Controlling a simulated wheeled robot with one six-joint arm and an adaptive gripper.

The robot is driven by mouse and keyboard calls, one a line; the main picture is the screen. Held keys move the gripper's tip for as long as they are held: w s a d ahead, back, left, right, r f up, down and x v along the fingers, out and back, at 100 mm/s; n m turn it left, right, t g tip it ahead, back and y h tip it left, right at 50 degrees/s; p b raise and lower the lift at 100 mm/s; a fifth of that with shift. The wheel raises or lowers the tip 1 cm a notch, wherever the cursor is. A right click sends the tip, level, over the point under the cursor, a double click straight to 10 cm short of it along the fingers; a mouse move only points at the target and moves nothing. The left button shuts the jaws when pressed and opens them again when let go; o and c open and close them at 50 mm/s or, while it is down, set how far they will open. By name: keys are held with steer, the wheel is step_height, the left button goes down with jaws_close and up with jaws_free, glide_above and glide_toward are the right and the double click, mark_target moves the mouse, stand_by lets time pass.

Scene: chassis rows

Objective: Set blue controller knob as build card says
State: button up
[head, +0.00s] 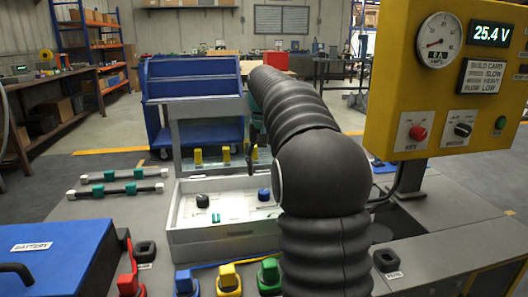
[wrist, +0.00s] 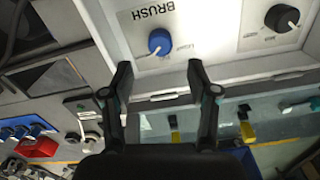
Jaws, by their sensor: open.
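The blue knob (wrist: 159,41) sits on the white controller box, beside the word BRUSH, which is upside down in the wrist view. In the head view the blue knob (head: 264,194) is on the right of the white box (head: 200,240), partly beside my arm. A black knob (wrist: 282,18) is on the same box. My gripper (wrist: 158,76) is open and empty; the blue knob shows beyond and between its fingertips, apart from them. The build card (head: 484,77) on the yellow panel seems to read SLOW, HEAVY, PLOW LOW. The blue knob's small dial marks are too small to read.
A yellow panel (head: 400,120) with a gauge, a 25.4 V display and switches stands at right. A blue battery box (head: 60,260) is at front left. Red, blue, yellow and green connectors (head: 229,280) line the front. Two rods (head: 120,189) lie left of the white box.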

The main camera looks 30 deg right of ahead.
mark_target(263, 192)
steer(key=shift+r, duration=2.65)
steer(key=s+a+f+n+t, duration=0.2)
steer(key=s+a+n+t, duration=0.1)
steer(key=s+a, duration=0.85)
steer(key=s+a+f+n+t, duration=0.1)
steer(key=s+a+f, duration=0.1)
steer(key=s+f, duration=0.4)
steer(key=s+a+f+n+t, duration=0.1)
steer(key=s+a+f, duration=0.2)
steer(key=s+f, duration=0.4)
steer(key=s, duration=0.3)
steer(key=shift+s+f+t, duration=0.3)
steer(key=shift+s, duration=0.05)
